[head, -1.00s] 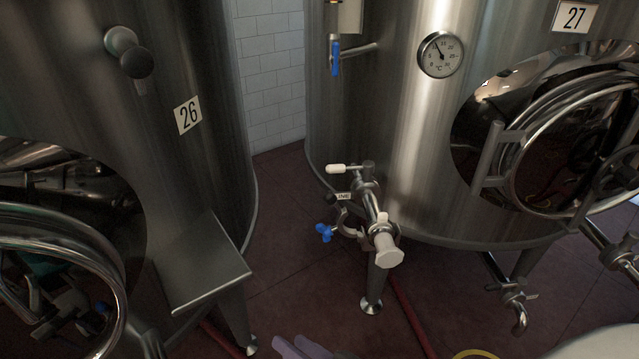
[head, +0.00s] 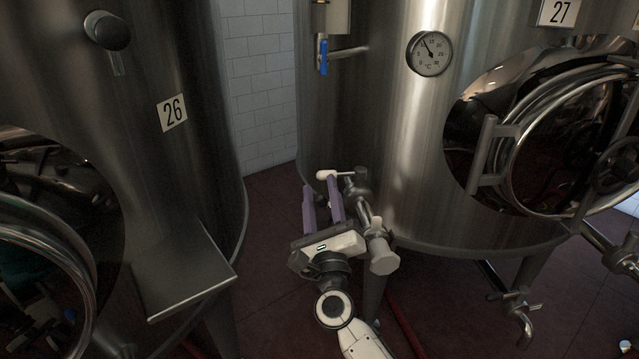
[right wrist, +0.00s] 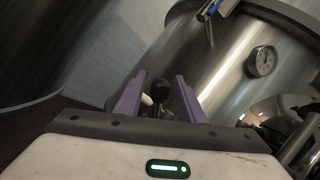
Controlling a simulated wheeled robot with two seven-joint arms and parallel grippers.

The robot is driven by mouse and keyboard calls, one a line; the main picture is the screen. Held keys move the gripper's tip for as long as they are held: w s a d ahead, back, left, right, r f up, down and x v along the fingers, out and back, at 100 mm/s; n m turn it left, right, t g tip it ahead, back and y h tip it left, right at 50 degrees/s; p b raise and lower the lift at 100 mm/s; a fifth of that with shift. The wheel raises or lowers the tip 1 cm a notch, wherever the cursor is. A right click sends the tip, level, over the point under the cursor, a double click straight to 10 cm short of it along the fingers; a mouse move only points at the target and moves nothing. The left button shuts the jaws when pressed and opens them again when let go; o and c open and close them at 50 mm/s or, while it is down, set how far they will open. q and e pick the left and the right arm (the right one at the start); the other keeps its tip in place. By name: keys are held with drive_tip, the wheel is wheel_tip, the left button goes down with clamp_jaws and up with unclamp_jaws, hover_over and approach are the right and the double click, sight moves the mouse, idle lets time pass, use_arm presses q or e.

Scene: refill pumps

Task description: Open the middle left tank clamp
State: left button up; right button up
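The outlet pipe fitting (head: 360,205) sticks out low on the front of tank 27 (head: 400,130). It has a white-ended lever (head: 327,174) at its top and a pale end cap (head: 383,259). In the right wrist view, a dark round knob (right wrist: 160,86) and part of a white piece (right wrist: 147,100) show between the spread fingers. My left gripper is not in view.
Tank 26 (head: 60,100) stands at the left with a sloped metal plate (head: 180,270) sticking out. A dial thermometer (head: 429,54) and round hatch (head: 555,130) are on tank 27. A lower pipe outlet (head: 515,305) is at the right. Red floor lies between the tanks.

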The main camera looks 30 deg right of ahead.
drive_tip(key=shift+x, duration=1.15)
clamp_jaws()
drive_tip(key=s+d+r+m+g+h, duration=0.1)
drive_tip(key=s+d+m+h, duration=0.1)
drive_tip(key=d+m, duration=0.3)
drive_tip(key=shift+s+r+m+g, duration=0.2)
drive_tip(key=shift+r+m+g, duration=0.15)
drive_tip(key=shift+m, duration=0.35)
drive_tip(key=shift+d, duration=0.1)
unclamp_jaws()
